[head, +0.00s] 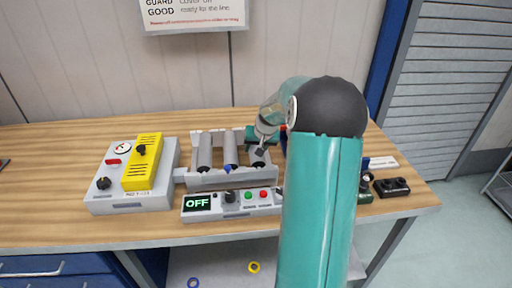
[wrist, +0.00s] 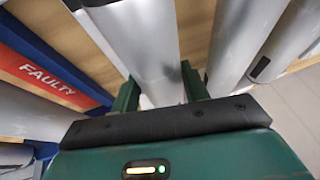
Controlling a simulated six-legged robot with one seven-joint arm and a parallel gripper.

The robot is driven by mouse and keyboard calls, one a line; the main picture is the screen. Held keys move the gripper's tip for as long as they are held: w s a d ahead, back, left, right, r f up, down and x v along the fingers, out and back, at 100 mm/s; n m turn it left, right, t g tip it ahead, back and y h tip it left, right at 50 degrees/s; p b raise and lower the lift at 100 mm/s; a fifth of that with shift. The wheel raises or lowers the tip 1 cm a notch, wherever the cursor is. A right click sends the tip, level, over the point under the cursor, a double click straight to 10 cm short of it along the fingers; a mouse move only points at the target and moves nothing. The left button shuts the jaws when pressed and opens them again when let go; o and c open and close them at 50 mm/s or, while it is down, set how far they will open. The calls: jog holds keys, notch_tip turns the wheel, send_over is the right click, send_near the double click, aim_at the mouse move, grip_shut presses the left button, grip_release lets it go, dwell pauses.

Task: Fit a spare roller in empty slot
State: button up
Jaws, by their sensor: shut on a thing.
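My gripper (wrist: 160,88) is shut on a grey roller (wrist: 143,40), with one green finger on each side of it in the wrist view. In the head view my gripper (head: 256,135) is over the right end of the grey roller frame (head: 212,178), partly hidden by my arm. Two grey rollers (head: 205,150) (head: 230,150) lie in the frame to its left. Two rollers (wrist: 232,40) (wrist: 285,40) also show right of the held one in the wrist view. I cannot tell whether the held roller touches the frame.
A red tray marked FAULTY (wrist: 50,78) lies left in the wrist view. A grey box with a yellow cover (head: 142,162) stands left of the frame. A control panel reading OFF (head: 228,203) is in front. Dark boxes (head: 392,187) sit at right. The table's left is mostly clear.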

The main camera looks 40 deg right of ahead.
jog(key=o, duration=1.3)
jog(key=shift+o, duration=0.2)
jog(key=v, duration=1.3)
jog(key=shift+s+r, duration=0.15)
jog(key=shift+r, duration=0.2)
jog(key=s+a+r+n, duration=0.2)
jog(key=a+r, duration=0.1)
jog(key=a, duration=0.8)
jog(key=s+a+r+n, duration=0.2)
jog(key=s+a+r, duration=0.1)
jog(key=a, duration=0.8)
jog(key=s+a+f+n, duration=0.2)
jog(key=s+a+n, duration=0.1)
jog(key=s+a, duration=1)
jog(key=shift+s+a+f+t+y, duration=0.2)
jog(key=shift+a+t+y, duration=0.1)
jog(key=shift+y, duration=0.1)
